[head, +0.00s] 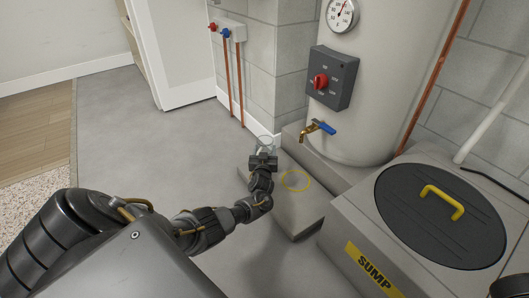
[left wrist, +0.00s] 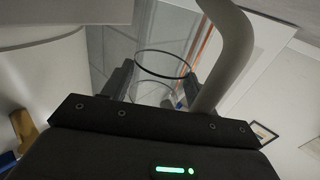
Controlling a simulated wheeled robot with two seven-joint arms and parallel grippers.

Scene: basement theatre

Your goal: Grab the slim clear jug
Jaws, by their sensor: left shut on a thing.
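The slim clear jug (head: 265,143) is see-through and faint at the end of my left arm in the head view, in front of the block wall's corner. My left gripper (head: 263,160) is shut on it. In the left wrist view the jug's dark round rim (left wrist: 165,79) shows between the two fingers of my left gripper (left wrist: 155,85). The gripper hides part of the jug in the head view, and I cannot tell whether its base touches anything. My right gripper is not in view.
A low grey slab (head: 290,216) with a yellow ring (head: 295,181) lies below a brass tap (head: 310,130) on the large tank (head: 365,95). A sump box (head: 350,215) with a dark round lid (head: 430,210) stands at right. The floor (head: 150,135) at left is clear.

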